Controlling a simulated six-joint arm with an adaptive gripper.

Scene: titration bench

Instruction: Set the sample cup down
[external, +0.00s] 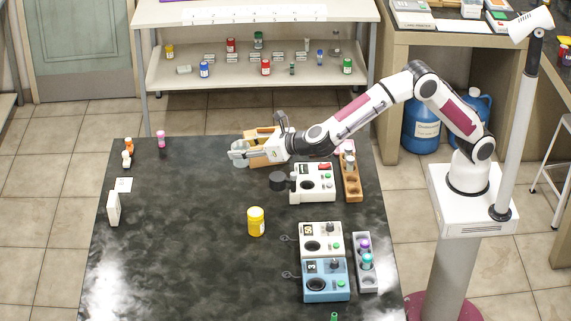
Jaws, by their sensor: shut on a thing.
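My gripper (240,153) is at the far side of the dark bench (190,240), reaching in from the right. It is shut on a pale, see-through cup (240,160), which I take to be the sample cup. The white fingers hide part of the cup. I cannot tell whether its bottom touches the bench or hangs just above it.
A wooden block (262,132) lies behind the gripper. A white device with a dark round part (315,184) stands close by on the right, beside a wooden rack (351,186). A yellow jar (256,221) stands nearer. The bench's left middle is clear.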

